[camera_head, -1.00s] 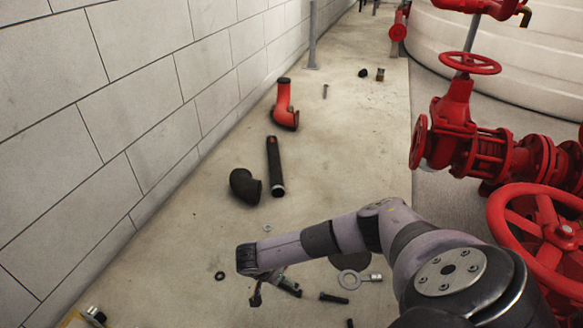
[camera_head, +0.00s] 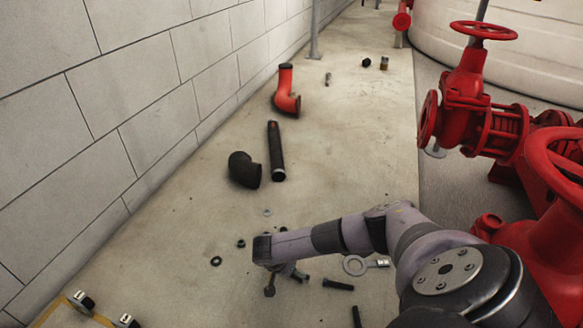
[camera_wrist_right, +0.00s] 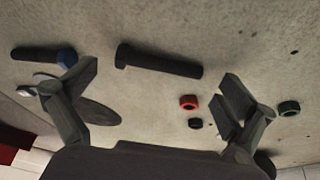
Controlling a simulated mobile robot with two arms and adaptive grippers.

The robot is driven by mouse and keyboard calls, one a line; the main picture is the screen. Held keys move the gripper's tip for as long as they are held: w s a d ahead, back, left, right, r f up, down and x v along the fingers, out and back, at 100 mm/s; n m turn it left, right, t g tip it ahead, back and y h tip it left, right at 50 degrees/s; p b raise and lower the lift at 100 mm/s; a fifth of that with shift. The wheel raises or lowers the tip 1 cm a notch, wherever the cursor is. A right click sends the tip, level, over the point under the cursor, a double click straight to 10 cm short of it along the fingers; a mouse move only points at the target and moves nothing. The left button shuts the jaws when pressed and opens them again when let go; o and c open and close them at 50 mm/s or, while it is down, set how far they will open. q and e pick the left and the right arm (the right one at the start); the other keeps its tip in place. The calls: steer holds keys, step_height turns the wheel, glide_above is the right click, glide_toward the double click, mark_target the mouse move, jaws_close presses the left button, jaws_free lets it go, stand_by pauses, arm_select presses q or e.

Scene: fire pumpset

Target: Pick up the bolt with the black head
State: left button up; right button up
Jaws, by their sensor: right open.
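The bolt with the black head (camera_wrist_right: 160,62) lies flat on the concrete floor in the right wrist view, its head toward the left. My right gripper (camera_wrist_right: 158,92) is open and empty, its two fingers spread wide, with the bolt beyond and between them. A second dark bolt with a blue end (camera_wrist_right: 66,58) lies to the left, near the left finger. In the head view the right gripper (camera_head: 285,278) hangs low at the arm's end, left of a dark bolt (camera_head: 338,284). Another dark bolt (camera_head: 357,316) lies nearer. Head colours cannot be told there. My left gripper is not in view.
A red nut (camera_wrist_right: 189,102), a dark nut (camera_wrist_right: 195,123) and a green nut (camera_wrist_right: 289,108) lie nearby.

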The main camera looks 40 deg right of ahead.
steer(key=shift+d+f, duration=0.2)
steer(key=shift+f, duration=0.35)
steer(key=shift+r, duration=0.1)
steer(key=shift+c, duration=0.5)
steer(key=c, duration=1.2)
